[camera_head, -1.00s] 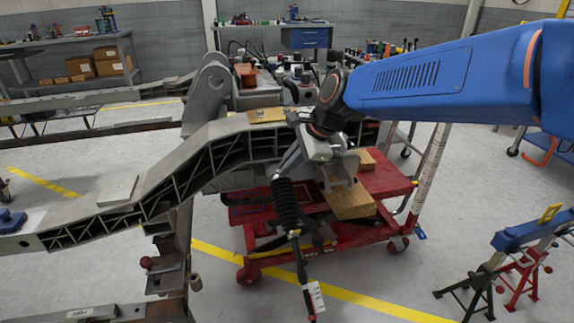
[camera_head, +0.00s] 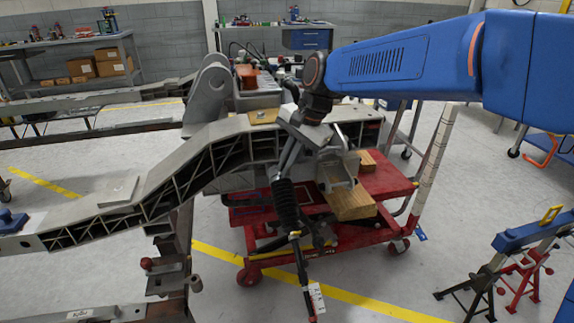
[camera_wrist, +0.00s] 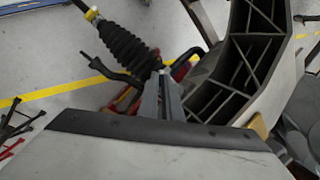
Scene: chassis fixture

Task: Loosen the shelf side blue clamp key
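A blue clamp-like part (camera_head: 10,221) sits on the left end of the grey chassis beam, partly cut off by the frame edge. Another blue clamp body (camera_head: 515,238) with a yellow handle (camera_head: 550,213) stands at the right. Which one is the shelf side clamp I cannot tell for sure. My gripper (camera_head: 286,160) hangs over the middle of the chassis, by the black bellows, away from both blue parts. No blue clamp key shows clearly there.
The ribbed chassis beam (camera_head: 190,150) crosses the left and middle. The black bellows (camera_head: 285,207) hangs below my gripper, beside a red cart (camera_head: 380,180) carrying wood blocks (camera_head: 350,203). Shelves (camera_head: 75,45) stand at the back left.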

